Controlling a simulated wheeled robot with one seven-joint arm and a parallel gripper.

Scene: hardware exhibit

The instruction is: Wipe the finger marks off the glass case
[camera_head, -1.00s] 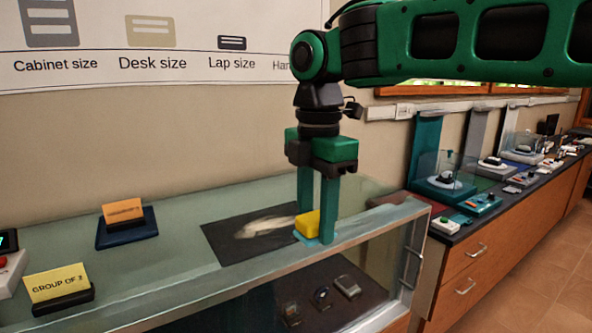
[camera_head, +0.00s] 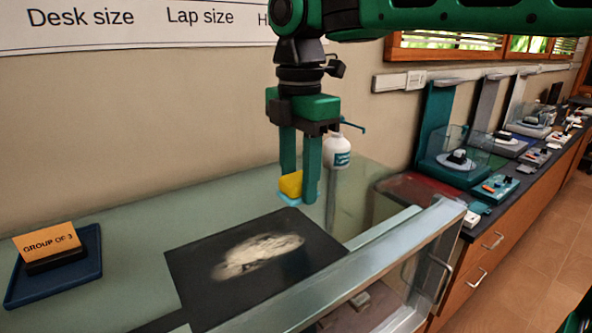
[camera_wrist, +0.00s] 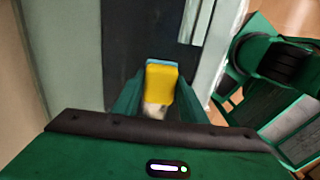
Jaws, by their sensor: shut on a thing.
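The glass case (camera_head: 395,290) has a pale whitish smear (camera_head: 258,256) on its top, over a dark panel (camera_head: 205,262). My gripper (camera_head: 298,190) is shut on a yellow sponge (camera_head: 290,184) with a light blue underside. The sponge also shows between the fingers in the wrist view (camera_wrist: 160,85). In the head view the sponge is behind and to the right of the smear, seemingly a little above the glass; contact is hard to tell. In the wrist view a bit of the smear shows just below the sponge.
A white bottle with a teal nozzle (camera_head: 337,152) stands behind my gripper. An orange "GROUP OF 3" card (camera_head: 47,243) sits on a blue tray at left. A dark counter with several small exhibits (camera_head: 497,186) runs off to the right. The wall is behind the case.

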